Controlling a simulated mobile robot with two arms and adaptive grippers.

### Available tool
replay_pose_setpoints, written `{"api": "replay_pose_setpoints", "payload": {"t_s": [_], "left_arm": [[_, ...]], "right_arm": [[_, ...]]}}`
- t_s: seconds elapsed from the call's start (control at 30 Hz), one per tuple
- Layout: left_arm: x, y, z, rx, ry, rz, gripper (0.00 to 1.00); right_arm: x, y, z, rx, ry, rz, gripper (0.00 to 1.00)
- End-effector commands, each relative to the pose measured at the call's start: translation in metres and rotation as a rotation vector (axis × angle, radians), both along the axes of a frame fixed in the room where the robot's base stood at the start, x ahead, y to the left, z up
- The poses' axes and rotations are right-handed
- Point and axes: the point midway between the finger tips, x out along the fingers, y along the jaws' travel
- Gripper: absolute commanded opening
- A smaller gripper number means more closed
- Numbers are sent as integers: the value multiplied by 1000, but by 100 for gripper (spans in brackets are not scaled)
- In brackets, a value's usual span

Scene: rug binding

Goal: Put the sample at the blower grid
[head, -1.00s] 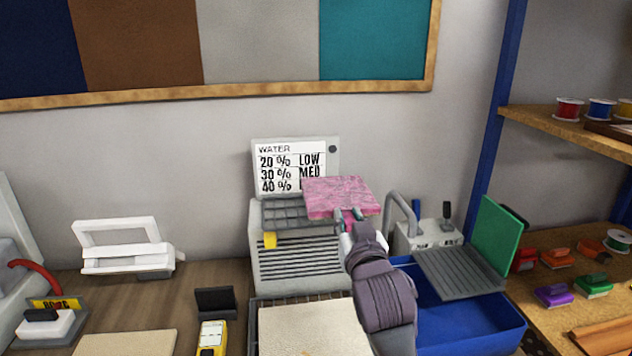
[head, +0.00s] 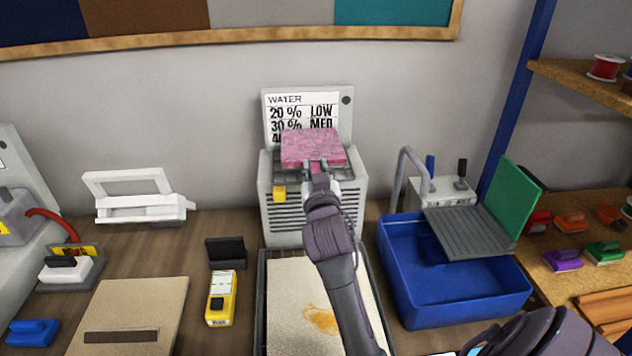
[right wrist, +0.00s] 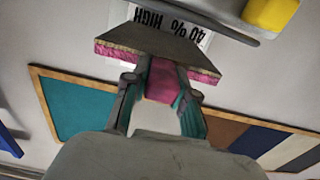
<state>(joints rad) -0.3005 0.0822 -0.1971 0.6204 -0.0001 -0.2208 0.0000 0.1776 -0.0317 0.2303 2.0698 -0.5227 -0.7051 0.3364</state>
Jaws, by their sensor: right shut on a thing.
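The sample (head: 312,146) is a flat pink speckled square. It is over the grid (head: 262,165) on top of the grey slatted blower (head: 313,215), in front of its WATER sign. I cannot tell if it touches the grid. My right gripper (head: 317,170) is shut on its near side. In the right wrist view the fingers (right wrist: 160,95) hold a pink tab below the sample (right wrist: 155,52), whose grey underside shows. The sample hides part of the grid and the sign's lower lines.
A blue tub (head: 455,285) with a grey ribbed rack (head: 465,235) stands to the right. A beige stained piece (head: 300,300) lies in a dark tray before the blower. A yellow meter (head: 221,298) and a white-handled device (head: 135,200) are to the left.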

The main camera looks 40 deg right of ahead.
Motion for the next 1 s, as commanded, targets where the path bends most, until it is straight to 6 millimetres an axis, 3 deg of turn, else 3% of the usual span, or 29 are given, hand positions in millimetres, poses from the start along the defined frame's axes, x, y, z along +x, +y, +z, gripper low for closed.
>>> {"api": "replay_pose_setpoints", "payload": {"t_s": [0.2,0.63,0.67,0.8,1.0], "left_arm": [[3,-5,6,-6,-6,-2,40],[2,-5,3,-6,-4,-4,40],[2,-5,3,-5,-3,-4,40],[1,-4,4,-5,-1,-3,40],[1,-4,4,-5,-1,-2,40]], "right_arm": [[-1,0,-32,3,6,0,0],[-1,0,-41,1,2,0,0],[-1,0,-42,2,3,0,28],[-1,0,-40,2,3,0,51],[-1,0,-40,2,3,0,51]]}}
